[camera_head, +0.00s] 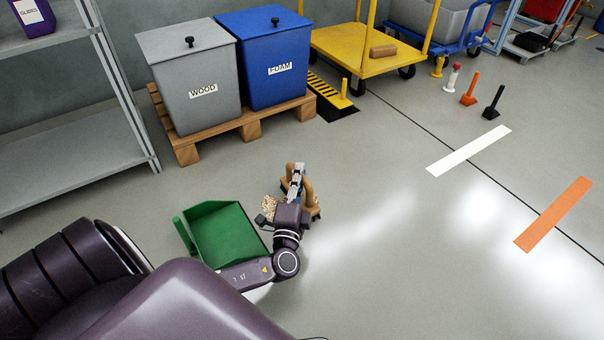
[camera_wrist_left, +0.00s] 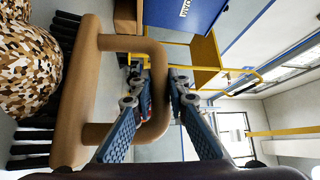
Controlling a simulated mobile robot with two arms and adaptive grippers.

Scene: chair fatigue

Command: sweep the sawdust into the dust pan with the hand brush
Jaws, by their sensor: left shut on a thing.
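The green dust pan (camera_head: 228,232) lies on the floor, its handle on its left side. The tan and brown speckled sawdust (camera_head: 270,205) forms a small pile beside the pan's right edge; my left arm hides part of it. The sawdust also shows at the left of the left wrist view (camera_wrist_left: 25,72). My left gripper (camera_head: 297,172) is shut on the looped handle of the tan hand brush (camera_head: 312,203). In the left wrist view, the brush's block (camera_wrist_left: 75,95) and dark bristles (camera_wrist_left: 35,136) are beside the sawdust. My right gripper is out of view.
A grey WOOD bin (camera_head: 190,75) and a blue FOAM bin (camera_head: 268,60) stand on a wooden pallet (camera_head: 186,154) behind the pan. Grey shelving (camera_head: 75,140) is at left. A yellow cart (camera_head: 350,55) is farther back. The floor to the right is largely clear.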

